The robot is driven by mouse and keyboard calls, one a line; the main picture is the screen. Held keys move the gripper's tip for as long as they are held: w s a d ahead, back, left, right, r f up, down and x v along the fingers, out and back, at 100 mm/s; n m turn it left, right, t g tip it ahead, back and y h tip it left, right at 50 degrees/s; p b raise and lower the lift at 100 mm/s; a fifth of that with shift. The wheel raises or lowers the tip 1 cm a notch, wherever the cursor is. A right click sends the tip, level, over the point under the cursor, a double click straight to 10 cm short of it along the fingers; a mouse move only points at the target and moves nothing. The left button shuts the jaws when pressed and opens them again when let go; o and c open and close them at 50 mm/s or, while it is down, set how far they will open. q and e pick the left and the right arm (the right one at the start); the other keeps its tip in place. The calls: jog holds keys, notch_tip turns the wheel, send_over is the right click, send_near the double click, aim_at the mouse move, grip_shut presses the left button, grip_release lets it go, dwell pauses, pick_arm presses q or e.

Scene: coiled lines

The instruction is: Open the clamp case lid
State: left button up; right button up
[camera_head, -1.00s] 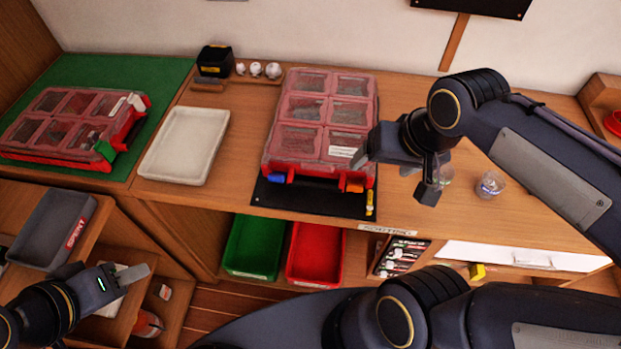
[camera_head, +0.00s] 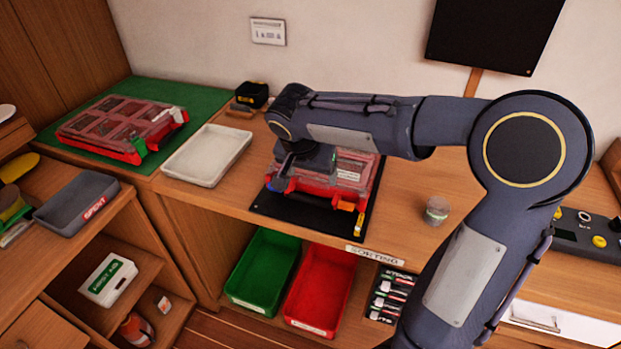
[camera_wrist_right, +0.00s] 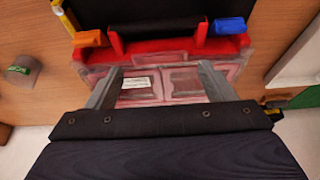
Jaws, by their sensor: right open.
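A red case (camera_head: 345,186) with a clear, compartmented lid sits on a black mat (camera_head: 305,213) on the wooden bench. My right arm covers much of it in the head view. My right gripper (camera_wrist_right: 160,68) is open and empty over its lid, fingers pointing toward the front edge. The right wrist view shows the case front (camera_wrist_right: 160,48) with a black handle (camera_wrist_right: 155,28), an orange latch (camera_wrist_right: 90,39) and a blue latch (camera_wrist_right: 229,26). The lid looks shut; I cannot tell whether the latches are open. My left gripper is out of view.
A second red case (camera_head: 120,125) with a green latch lies on a green mat (camera_head: 185,97). A pale tray (camera_head: 207,155) stands between the cases. Green (camera_head: 262,270) and red (camera_head: 318,289) bins sit below the bench edge.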

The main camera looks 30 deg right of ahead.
jog(key=shift+x, duration=1.35)
